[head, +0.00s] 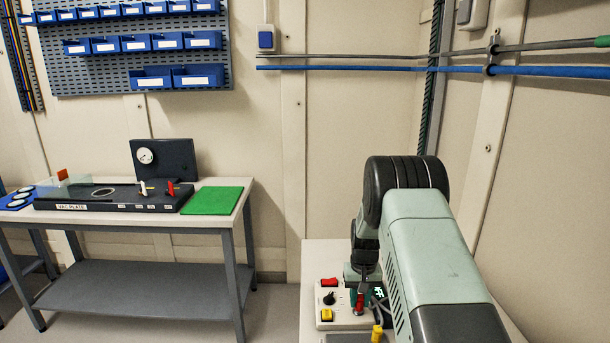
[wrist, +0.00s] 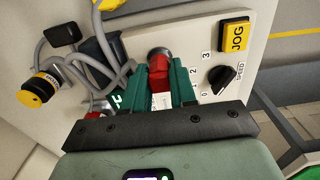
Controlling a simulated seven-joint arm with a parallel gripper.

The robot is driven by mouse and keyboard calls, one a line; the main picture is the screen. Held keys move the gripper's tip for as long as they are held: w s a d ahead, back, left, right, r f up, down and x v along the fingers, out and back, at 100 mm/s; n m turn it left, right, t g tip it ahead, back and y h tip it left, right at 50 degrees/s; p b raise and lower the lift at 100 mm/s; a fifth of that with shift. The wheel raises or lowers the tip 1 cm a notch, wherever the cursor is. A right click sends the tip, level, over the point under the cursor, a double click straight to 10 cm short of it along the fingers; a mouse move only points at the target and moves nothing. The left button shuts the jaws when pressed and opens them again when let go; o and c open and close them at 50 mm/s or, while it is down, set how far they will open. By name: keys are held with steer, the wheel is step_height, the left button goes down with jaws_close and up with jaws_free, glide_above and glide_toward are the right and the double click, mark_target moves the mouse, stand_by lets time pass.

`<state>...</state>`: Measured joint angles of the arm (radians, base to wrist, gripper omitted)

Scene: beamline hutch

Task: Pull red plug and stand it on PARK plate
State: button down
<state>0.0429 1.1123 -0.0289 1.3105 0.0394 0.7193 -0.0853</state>
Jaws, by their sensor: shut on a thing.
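The red plug (wrist: 158,72) sits between the green fingers of my gripper (wrist: 150,95) in the wrist view. The gripper is shut on it. A round metal-coloured end shows at the plug's far side, against the pale control panel (wrist: 195,35). I cannot tell whether the plug is seated in a socket or free of it. In the head view my gripper (head: 360,288) points down over the panel, with the red plug (head: 359,304) under it. No plate with a readable PARK label shows.
The panel carries a yellow JOG button (wrist: 236,37) and a black SPEED knob (wrist: 222,77). A yellow-and-black plug (wrist: 38,92) and grey cables (wrist: 120,75) lie close to the fingers. A red button (head: 329,282) is left of the gripper. A separate workbench (head: 130,219) stands further left.

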steer(key=shift+r, duration=1.1)
stand_by(0.5)
steer(key=shift+r, duration=2.35)
steer(key=shift+s+a, duration=0.15)
steer(key=shift+a, duration=0.05)
steer(key=s+a+n, duration=0.4)
steer(key=s+a, duration=0.2)
steer(key=s, duration=0.1)
glide_above(338, 341)
steer(key=shift+n, duration=0.3)
step_height(338, 341, down, 5)
steer(key=shift+r, duration=0.1)
steer(key=shift+f, duration=2.4)
steer(key=shift+f, duration=0.1)
